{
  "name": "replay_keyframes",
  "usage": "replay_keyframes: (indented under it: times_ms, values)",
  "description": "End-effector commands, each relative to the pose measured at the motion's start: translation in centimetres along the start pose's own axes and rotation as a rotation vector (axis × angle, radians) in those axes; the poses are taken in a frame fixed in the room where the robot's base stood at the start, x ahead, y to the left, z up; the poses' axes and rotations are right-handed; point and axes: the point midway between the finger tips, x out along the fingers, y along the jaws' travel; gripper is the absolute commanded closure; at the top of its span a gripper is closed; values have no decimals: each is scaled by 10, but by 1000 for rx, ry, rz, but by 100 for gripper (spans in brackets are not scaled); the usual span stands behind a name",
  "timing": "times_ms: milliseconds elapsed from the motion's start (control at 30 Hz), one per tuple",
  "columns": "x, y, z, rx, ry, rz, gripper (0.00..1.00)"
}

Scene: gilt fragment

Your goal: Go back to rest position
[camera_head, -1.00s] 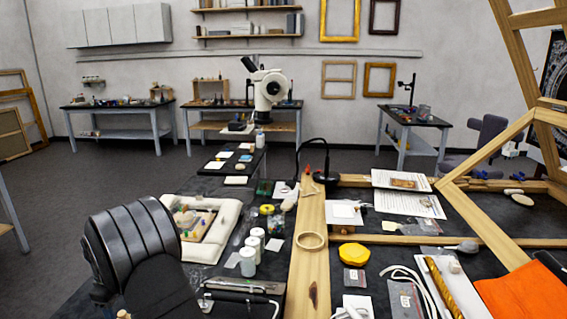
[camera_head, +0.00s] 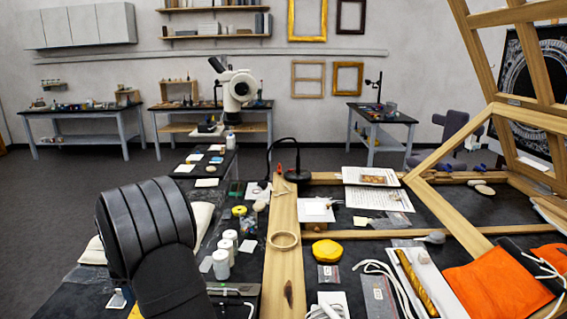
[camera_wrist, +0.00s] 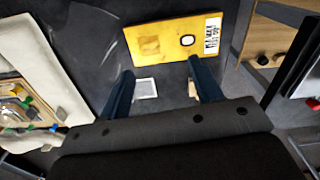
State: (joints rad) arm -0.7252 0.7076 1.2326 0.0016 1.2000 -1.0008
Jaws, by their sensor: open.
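My gripper (camera_wrist: 161,68) shows in the wrist view as two dark blue fingers spread well apart, with nothing held between them. It points toward the dark tabletop (camera_wrist: 85,60). A yellow board (camera_wrist: 160,42) with a dark-rimmed hole and a printed label lies beyond the fingertips. A small pale card (camera_wrist: 146,88) lies between the fingers. A small tan piece shows beside the right finger, partly hidden. In the head view my black arm stands at the lower left, and the gripper itself is hidden there.
A white padded tray (camera_wrist: 35,55) with small parts lies left of the fingers; my arm covers much of it in the head view. Wooden frames lean at right.

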Motion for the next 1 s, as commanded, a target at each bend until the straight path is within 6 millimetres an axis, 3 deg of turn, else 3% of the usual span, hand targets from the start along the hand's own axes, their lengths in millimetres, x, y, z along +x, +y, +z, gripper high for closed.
replay_keyframes:
  times_ms: [133,400,833,1000]
  values:
    - [22,18,2,-81,-1,-2,41]
    - [58,17,2,-80,0,-1,41]
    - [67,17,2,-79,1,1,41]
    - [66,17,2,-79,1,1,8]
